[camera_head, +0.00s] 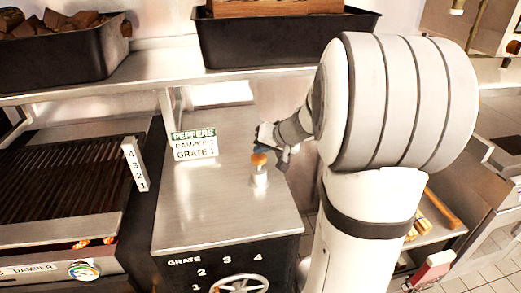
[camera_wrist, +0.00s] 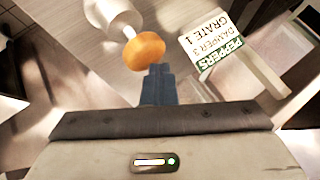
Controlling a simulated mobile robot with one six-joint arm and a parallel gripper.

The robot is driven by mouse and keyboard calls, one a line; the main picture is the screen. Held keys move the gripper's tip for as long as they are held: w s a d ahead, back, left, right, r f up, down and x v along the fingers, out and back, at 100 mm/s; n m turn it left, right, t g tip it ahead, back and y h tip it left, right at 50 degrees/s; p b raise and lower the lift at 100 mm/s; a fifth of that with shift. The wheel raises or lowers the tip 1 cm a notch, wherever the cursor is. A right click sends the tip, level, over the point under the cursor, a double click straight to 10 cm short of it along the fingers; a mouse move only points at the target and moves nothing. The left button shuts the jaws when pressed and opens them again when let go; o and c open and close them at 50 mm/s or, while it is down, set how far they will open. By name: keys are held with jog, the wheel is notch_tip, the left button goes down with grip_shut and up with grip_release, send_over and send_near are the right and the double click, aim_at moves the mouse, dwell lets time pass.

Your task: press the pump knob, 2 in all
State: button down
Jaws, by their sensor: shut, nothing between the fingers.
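The pump knob (camera_head: 259,159) is a small orange ball on top of a short pale metal post (camera_head: 259,177) on the steel counter. In the wrist view the orange knob (camera_wrist: 144,52) sits just ahead of my fingertips, with its pale post (camera_wrist: 110,15) behind it. My gripper (camera_head: 284,152) is just right of the knob and close to it in the head view; its fingers (camera_wrist: 158,72) are shut together and empty. I cannot tell whether the fingertips touch the knob.
A sign (camera_head: 195,146) reading PEPPERS, DAMPER and GRATE 1 stands on the counter (camera_head: 200,205) left of the knob. A grill (camera_head: 65,180) lies left, below a shelf (camera_head: 160,65) with black bins (camera_head: 285,40). A handwheel (camera_head: 240,284) is on the counter's front.

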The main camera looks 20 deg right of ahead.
aim_at(261, 157)
jog(key=shift+s+r+p, duration=0.15)
jog(key=shift+r+p, duration=0.35)
jog(key=shift+r, duration=0.75)
notch_tip(261, 157, up, 5)
jog(key=p, duration=0.2)
jog(key=shift+p, duration=0.35)
